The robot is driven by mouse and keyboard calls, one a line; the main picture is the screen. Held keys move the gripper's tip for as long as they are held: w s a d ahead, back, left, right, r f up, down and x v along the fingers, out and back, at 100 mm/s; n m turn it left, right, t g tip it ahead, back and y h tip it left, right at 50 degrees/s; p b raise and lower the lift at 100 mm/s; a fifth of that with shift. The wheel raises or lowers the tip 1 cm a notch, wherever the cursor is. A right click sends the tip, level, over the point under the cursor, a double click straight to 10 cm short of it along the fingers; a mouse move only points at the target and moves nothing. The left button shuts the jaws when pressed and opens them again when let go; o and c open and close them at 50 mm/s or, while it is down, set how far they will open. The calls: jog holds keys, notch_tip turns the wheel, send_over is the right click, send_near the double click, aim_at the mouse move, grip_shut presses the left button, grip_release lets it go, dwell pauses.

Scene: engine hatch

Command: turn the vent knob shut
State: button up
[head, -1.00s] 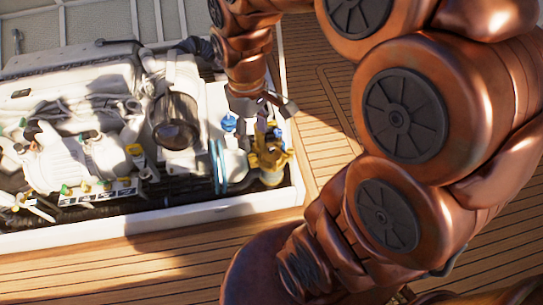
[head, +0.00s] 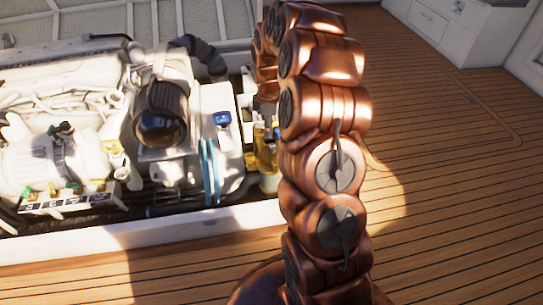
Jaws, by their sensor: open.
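A brass-yellow fitting (head: 266,158) stands at the right end of the engine bay, partly hidden behind my arm. A vent knob cannot be made out clearly on it. A blue cap (head: 222,118) sits on the white engine part to its left. My gripper (head: 267,112) points down just above the yellow fitting, and its lower part is largely covered by my own arm. It is open. Whether its fingers touch the fitting or stand apart from it cannot be told.
The white engine (head: 60,85) fills the left of the open hatch. A dark round canister (head: 160,115) and blue belts (head: 210,172) lie left of the fitting. The white hatch rim (head: 150,235) runs along the front. Wooden deck (head: 450,170) to the right is clear.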

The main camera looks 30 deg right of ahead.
aim_at(272, 146)
jog(key=f, duration=0.1)
jog(key=d+f, duration=0.1)
jog(key=w+d+f+b, duration=0.1)
jog(key=shift+d+f, duration=0.1)
jog(key=shift+f, duration=0.25)
notch_tip(272, 146, down, 8)
jog(key=shift+r+b, duration=0.25)
jog(key=shift+b, duration=0.95)
jog(key=shift+c, duration=0.4)
grip_shut()
